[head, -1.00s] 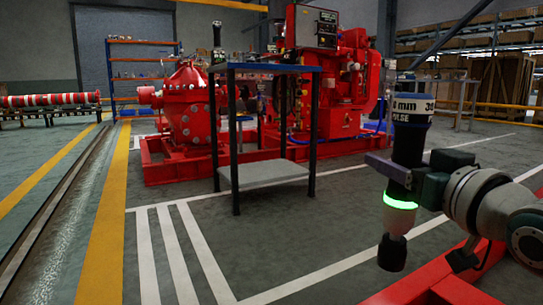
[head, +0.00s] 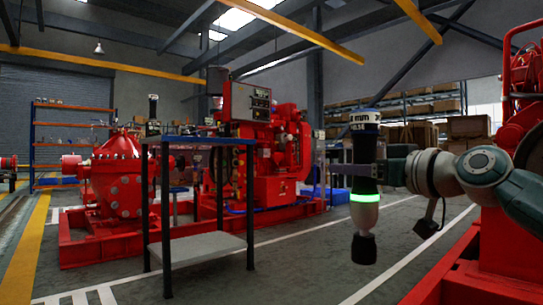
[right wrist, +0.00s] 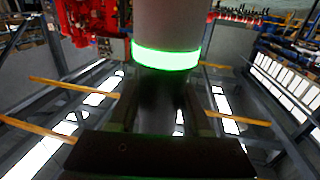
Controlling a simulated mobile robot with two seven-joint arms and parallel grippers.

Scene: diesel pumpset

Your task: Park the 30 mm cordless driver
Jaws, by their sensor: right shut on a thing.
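The cordless driver (head: 365,205) hangs upright in my right gripper (head: 366,170), black socket end down, with a lit green ring and a blue and white band lettered "mm" at its top. My right gripper is shut around its dark middle, clear of any surface. In the right wrist view the driver's pale body and green ring (right wrist: 166,57) fill the centre, between the fingers. A blue-topped table (head: 198,140) with a grey lower shelf stands to the left of the driver, apart from it. A dark upright tool (head: 153,107) stands on its top. My left gripper is not in view.
A red pump (head: 118,180) and a red engine (head: 265,150) on a red base frame stand behind the table. More red machinery (head: 520,150) is close on the right. Open floor (head: 300,265) lies between table and driver.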

